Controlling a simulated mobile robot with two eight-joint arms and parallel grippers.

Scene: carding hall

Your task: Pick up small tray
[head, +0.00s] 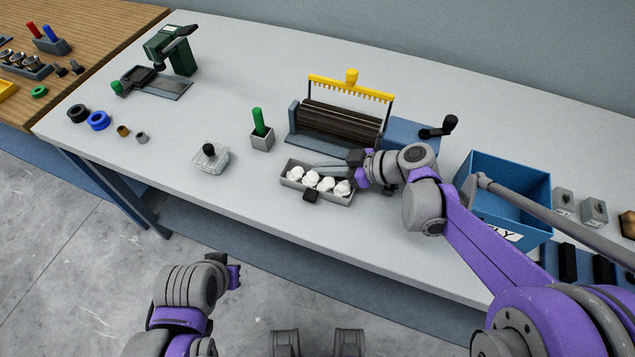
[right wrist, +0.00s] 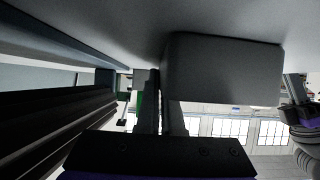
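The small tray (head: 291,183) is a narrow grey open box holding several white fluffy lumps, with a black tab on its near side. It stands on the pale table in front of the roller machine. My right gripper (head: 325,166) reaches in from the right, its slim fingers low along the tray's far side. In the right wrist view a dark grey box face (right wrist: 225,68), seemingly the tray, is right beside the fingers (right wrist: 156,110). The fingers look close together; whether they grip the rim is unclear. My left gripper (head: 233,275) is off the table's front edge, its fingers barely visible.
The roller machine (head: 338,125) with a yellow comb stands just behind the tray. A blue bin (head: 510,185) stands to the right. A green-handled block (head: 262,138) and a clear box with a black knob (head: 210,159) stand left. Table in front is clear.

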